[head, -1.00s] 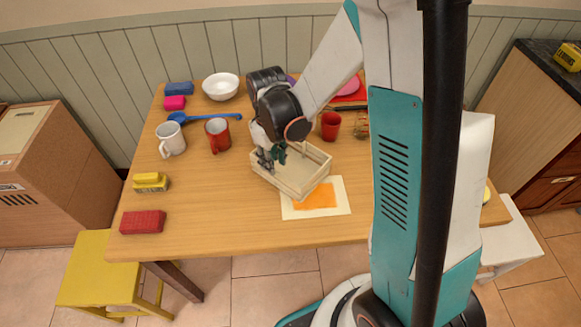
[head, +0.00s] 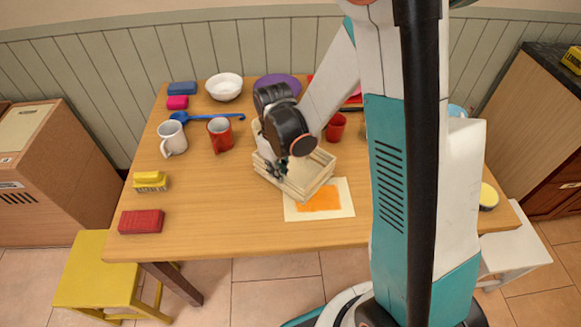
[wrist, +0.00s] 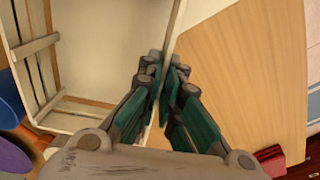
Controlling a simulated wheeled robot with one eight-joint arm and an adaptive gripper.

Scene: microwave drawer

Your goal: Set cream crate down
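The cream crate (head: 311,188), a slatted open box, is at the middle of the table, close behind the cream and orange mat (head: 345,205). It looks tilted, and I cannot tell whether its bottom touches the table. My gripper (head: 275,170) is at its left front wall, and my arm hides part of the crate. In the wrist view the crate's inside (wrist: 95,50) lies on the left and bare tabletop on the right. My gripper (wrist: 168,85) has one finger on each side of the thin wall and is shut on it.
A red mug (head: 220,136), a white mug (head: 172,138) and a blue ladle (head: 196,116) are left of the crate. A red cup (head: 336,127) and purple plate (head: 280,84) are behind it. The table's front left middle (head: 215,210) is clear.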

